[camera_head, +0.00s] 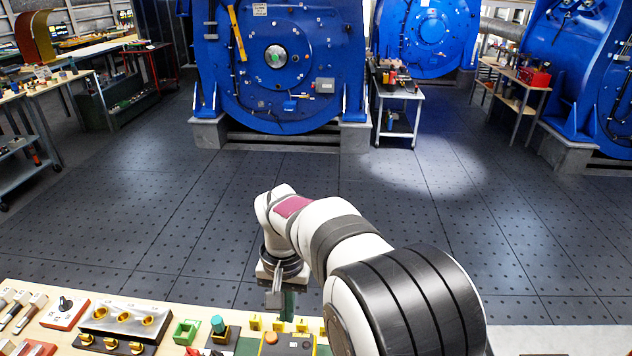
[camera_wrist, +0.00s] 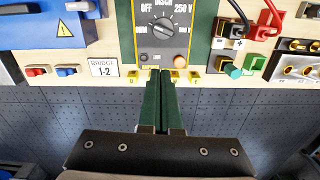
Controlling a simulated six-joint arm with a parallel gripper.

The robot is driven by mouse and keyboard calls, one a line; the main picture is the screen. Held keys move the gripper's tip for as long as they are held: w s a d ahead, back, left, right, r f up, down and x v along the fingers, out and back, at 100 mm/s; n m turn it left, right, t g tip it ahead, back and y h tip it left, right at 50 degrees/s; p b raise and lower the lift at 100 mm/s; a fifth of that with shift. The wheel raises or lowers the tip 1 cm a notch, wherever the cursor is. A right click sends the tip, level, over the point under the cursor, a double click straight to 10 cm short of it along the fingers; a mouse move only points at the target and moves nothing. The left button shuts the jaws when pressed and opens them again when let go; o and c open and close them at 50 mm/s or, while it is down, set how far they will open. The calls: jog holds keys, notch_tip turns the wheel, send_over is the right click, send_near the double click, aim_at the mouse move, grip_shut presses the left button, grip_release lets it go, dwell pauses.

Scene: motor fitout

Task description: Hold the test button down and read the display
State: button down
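The tester (camera_wrist: 163,30) is a grey-faced instrument in a green and yellow housing at the top of the wrist view. Its dial (camera_wrist: 163,28) is marked "OFF" and "250 V". An orange round button (camera_wrist: 180,62) sits low on its face at the right, and a small dark one (camera_wrist: 144,58) at the left. No button label is legible. The tester (camera_head: 287,346) is cut off at the head view's bottom edge. No display shows in either view. My gripper (camera_wrist: 157,72) has its green fingers together, tips by the tester's lower edge, left of the orange button. Contact cannot be told.
Black and red cables (camera_wrist: 268,18), a teal-knobbed part (camera_wrist: 232,71) and a brass-socket block (camera_wrist: 294,62) lie right. Large blue motors (camera_head: 280,60) stand beyond open floor.

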jog(key=s+d+r+m, duration=0.1)
jog(key=s+d+r, duration=0.4)
jog(key=d, duration=0.2)
jog(key=s+d+m, duration=0.2)
jog(key=s+d, duration=0.2)
jog(key=s, duration=0.6)
jog(key=s+d+m+y, duration=0.1)
jog(key=s+d, duration=0.3)
jog(key=s, duration=0.5)
jog(key=shift+s+d+f+m+y, duration=0.15)
jog(key=shift+s+f+m+y, duration=0.15)
jog(key=shift+s+m, duration=0.1)
